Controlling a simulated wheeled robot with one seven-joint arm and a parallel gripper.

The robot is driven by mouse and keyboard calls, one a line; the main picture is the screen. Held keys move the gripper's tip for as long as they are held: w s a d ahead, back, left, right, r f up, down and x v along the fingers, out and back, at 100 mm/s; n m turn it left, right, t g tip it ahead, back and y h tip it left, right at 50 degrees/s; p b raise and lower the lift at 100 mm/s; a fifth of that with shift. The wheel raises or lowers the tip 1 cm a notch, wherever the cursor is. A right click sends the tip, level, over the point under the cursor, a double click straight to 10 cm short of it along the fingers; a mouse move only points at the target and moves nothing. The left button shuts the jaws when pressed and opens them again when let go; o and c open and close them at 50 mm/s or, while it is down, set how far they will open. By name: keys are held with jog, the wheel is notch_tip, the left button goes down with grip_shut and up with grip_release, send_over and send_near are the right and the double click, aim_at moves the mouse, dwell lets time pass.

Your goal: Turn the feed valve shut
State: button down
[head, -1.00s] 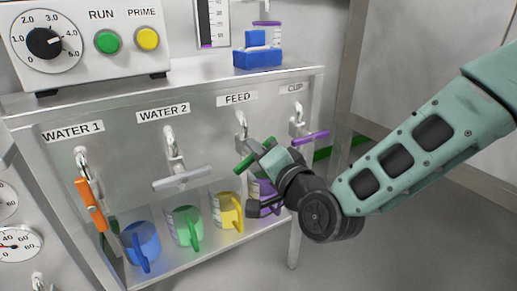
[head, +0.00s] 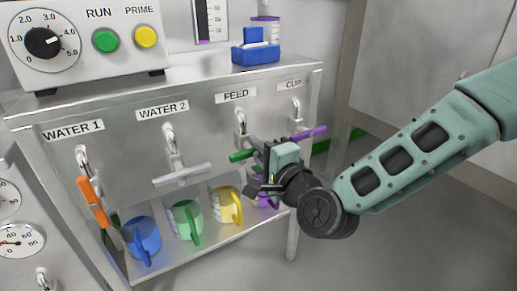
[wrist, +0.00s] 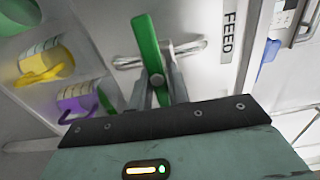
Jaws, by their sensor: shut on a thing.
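The feed valve has a green handle (head: 240,156) under the FEED label (head: 236,95), below a silver curved pipe (head: 241,121). My gripper (head: 262,150) is at this handle in the head view, and the handle's left end sticks out past it. In the wrist view the green handle (wrist: 146,42) passes between the two fingers of my gripper (wrist: 160,82), which are shut on it. The handle lies nearly level across the pipe in the head view. My gripper hides its right part there.
The purple handle (head: 310,132) of the rightmost valve is close to my gripper. The grey Water 2 handle (head: 182,175) and orange Water 1 handle (head: 93,201) are to the left. Blue (head: 147,240), green (head: 184,219) and yellow (head: 226,205) jugs stand on the shelf below.

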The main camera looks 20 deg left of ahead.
jog(key=shift+f, duration=0.1)
jog(key=c, duration=1.3)
grip_release()
jog(key=shift+c, duration=0.2)
jog(key=shift+s, duration=0.1)
jog(key=p+v, duration=1.3)
jog(key=v, duration=0.4)
jog(key=shift+d, duration=0.25)
